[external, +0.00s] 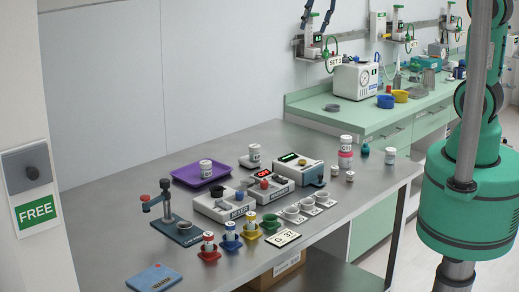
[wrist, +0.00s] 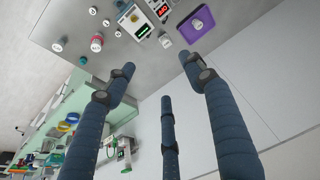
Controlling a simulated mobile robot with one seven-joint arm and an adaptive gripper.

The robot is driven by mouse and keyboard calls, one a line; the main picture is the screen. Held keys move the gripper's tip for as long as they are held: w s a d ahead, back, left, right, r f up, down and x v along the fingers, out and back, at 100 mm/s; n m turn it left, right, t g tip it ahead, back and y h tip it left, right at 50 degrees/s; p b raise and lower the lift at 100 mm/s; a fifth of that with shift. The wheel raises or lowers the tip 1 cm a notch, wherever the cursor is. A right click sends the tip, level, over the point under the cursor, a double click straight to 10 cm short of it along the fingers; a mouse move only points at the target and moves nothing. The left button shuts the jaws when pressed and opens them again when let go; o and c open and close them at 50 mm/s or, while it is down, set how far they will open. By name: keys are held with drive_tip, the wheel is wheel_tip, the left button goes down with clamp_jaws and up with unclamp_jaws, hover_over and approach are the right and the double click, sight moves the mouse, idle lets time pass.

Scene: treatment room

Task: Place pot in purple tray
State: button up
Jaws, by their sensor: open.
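The purple tray (external: 178,176) lies on the steel bench near the wall, and a white labelled pot (external: 206,169) stands upright inside it. Another white labelled pot (external: 254,156) stands on the bench to the right of the tray, outside it. The frames do not show which pot the task means. In the wrist view the tray (wrist: 208,38) is at the upper right, beyond the fingertips. My gripper (wrist: 160,76) is open and empty, its dark blue fingers spread. Its fingertips (external: 316,20) show at the top edge of the external view, high above and apart from the bench.
A stand (external: 178,225), coloured cups with small bottles (external: 230,240) and small white cups (external: 308,203) fill the front. More white pots (external: 346,142) stand at right. The bench's right front is clear.

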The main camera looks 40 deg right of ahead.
drive_tip(key=s+d+t, duration=0.1)
drive_tip(key=s+d, duration=0.2)
drive_tip(key=s, duration=1.1)
drive_tip(key=s+d, duration=0.3)
drive_tip(key=s, duration=1.2)
drive_tip(key=shift+d+f+m+t, duration=0.2)
drive_tip(key=shift+f+m+t, duration=0.2)
drive_tip(key=shift+f, duration=0.05)
drive_tip(key=shift+s, duration=0.1)
wheel_tip(320, 180, down, 12)
drive_tip(key=b, duration=1.1)
drive_tip(key=shift+r+b, duration=0.15)
drive_tip(key=shift+b, duration=0.2)
